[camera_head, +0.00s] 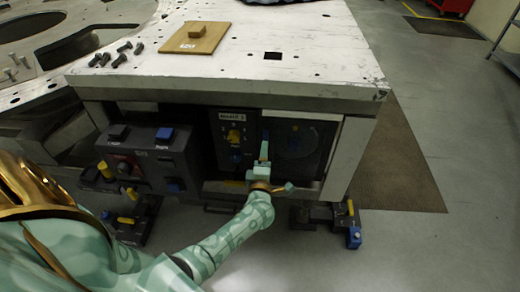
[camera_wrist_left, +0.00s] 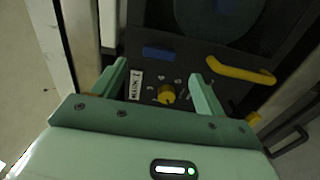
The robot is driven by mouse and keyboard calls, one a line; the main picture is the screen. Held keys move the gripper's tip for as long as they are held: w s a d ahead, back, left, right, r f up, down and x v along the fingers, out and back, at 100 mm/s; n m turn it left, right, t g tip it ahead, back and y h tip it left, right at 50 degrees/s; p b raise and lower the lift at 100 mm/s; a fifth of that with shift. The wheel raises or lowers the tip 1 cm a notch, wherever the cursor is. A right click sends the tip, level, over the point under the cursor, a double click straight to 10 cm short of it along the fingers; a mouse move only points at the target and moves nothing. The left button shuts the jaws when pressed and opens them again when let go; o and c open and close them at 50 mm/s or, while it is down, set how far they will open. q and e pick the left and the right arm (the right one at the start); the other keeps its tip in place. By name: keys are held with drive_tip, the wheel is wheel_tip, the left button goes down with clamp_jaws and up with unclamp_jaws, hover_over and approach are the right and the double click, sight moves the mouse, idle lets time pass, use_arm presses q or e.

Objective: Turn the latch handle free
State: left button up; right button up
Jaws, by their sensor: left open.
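A yellow bar handle (camera_wrist_left: 240,70), which looks like the latch handle, is on the dark panel in the left wrist view. It lies beside a dark round disc (camera_wrist_left: 215,12). My left gripper (camera_wrist_left: 160,85) is open and empty in front of the panel. In the wrist view the knob appears between its fingers, and the bar handle appears outside the right finger. My right gripper is not in view.
The metal table top (camera_head: 300,50) overhangs the panels. A wooden board (camera_head: 195,37) and several dark bolts (camera_head: 117,55) lie on it. A dark control box (camera_head: 150,150) stands left of the gripper. A small dark foot bracket (camera_head: 330,215) is at the lower right.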

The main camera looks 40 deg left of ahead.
use_arm(q)
drive_tip(key=p+v, duration=0.1)
drive_tip(key=v, duration=0.8)
drive_tip(key=shift+p, duration=0.3)
drive_tip(key=shift+d, duration=0.1)
